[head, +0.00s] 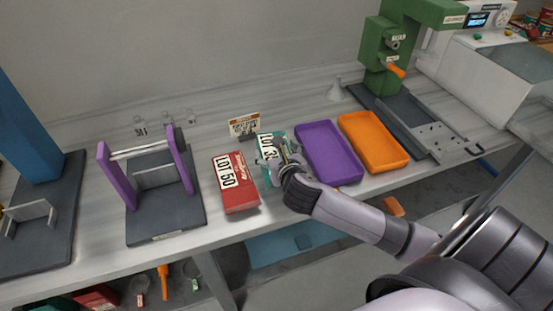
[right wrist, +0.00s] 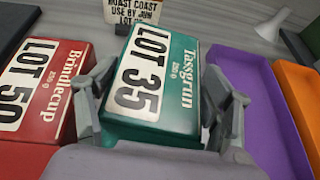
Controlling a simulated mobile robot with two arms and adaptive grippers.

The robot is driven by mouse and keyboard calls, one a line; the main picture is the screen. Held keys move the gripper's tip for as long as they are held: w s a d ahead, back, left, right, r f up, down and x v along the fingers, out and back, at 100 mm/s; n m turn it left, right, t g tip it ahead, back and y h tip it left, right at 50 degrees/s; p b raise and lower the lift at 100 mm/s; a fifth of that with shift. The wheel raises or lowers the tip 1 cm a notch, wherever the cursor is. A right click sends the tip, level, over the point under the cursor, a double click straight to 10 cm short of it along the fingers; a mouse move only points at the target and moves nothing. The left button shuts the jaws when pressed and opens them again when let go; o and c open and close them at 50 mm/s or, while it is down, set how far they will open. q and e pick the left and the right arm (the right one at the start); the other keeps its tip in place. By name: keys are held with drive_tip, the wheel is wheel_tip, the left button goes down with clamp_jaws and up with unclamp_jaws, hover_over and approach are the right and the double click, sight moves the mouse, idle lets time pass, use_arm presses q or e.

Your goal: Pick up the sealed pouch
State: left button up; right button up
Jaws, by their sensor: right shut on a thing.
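A green pack (head: 266,146) marked LOT 35 stands between a red pack and a purple tray on the bench. In the right wrist view the green pack (right wrist: 155,88) reads Tassgrun and 250 g. My right gripper (head: 283,160) is shut on it, with one finger on each side of the pack in the wrist view (right wrist: 158,112). I cannot tell whether the pack touches the bench. The red pack (head: 235,183), marked LOT 50 and Brindlecup, lies just left of it. My left gripper is not in view.
A purple tray (head: 329,152) and an orange tray (head: 373,141) lie empty to the right. A small sign (head: 244,125) stands behind the packs. A purple-sided stand (head: 164,205) is at left. A green machine (head: 388,50) stands at the back right.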

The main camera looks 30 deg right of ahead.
sight(276, 152)
wheel_tip(276, 152, up, 16)
drive_tip(key=p, duration=0.2)
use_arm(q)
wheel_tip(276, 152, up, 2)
use_arm(e)
drive_tip(key=s+a+r+n+y, duration=0.1)
drive_tip(key=a+r+n+y, duration=0.1)
drive_tip(key=a, duration=0.5)
drive_tip(key=s+a+r+n+t+y, duration=0.1)
drive_tip(key=a+r+y, duration=0.1)
drive_tip(key=a+r, duration=0.3)
drive_tip(key=shift+s+a+n, duration=0.25)
drive_tip(key=shift+a+n, duration=0.15)
drive_tip(key=shift+a, duration=0.6)
drive_tip(key=shift+r, duration=0.1)
